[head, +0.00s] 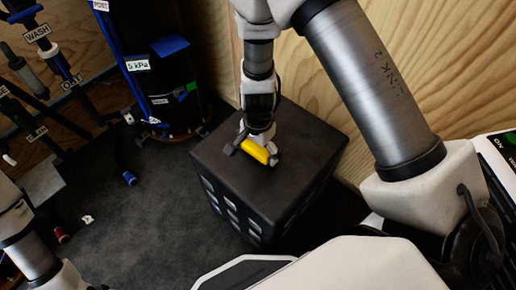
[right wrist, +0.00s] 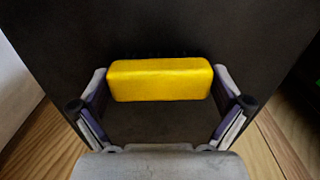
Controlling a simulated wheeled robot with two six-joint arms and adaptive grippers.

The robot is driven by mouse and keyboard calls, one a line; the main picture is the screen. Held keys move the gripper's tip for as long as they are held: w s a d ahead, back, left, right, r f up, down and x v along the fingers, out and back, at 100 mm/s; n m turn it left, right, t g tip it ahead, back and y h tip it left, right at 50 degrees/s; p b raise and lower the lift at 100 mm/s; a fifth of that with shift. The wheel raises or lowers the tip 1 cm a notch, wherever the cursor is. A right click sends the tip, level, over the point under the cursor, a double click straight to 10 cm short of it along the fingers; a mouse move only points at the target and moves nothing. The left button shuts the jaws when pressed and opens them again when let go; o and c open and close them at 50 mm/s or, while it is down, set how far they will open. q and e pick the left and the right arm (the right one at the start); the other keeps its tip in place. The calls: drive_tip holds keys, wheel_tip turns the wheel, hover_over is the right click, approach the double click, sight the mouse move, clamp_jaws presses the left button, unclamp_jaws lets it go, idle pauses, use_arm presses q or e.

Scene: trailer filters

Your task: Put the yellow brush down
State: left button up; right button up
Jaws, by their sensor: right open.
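The yellow brush (head: 257,152) is a small yellow block at the top of the black box (head: 310,139). In the right wrist view the brush (right wrist: 160,81) lies level across the picture, with a dark bristle edge showing along its far side. My right gripper (head: 254,143) points down over the box, right at the brush. In the wrist view its open fingers (right wrist: 160,100) stand at either end of the brush. Whether the fingertips still touch the ends is hard to tell. The brush appears to rest on the box top. My left gripper is not in view.
A wooden wall (head: 445,60) stands close behind the box on the right. A dark cylinder labelled 5 kPa (head: 175,85) and labelled hoses (head: 40,35) stand at the left. A small blue fitting (head: 130,178) lies on the dark floor (head: 150,225), mostly clear left of the box.

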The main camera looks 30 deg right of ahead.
sight(259, 147)
wheel_tip(259, 147, up, 8)
drive_tip(key=p, duration=0.5)
drive_tip(key=shift+d+r, duration=0.15)
drive_tip(key=shift+r, duration=0.05)
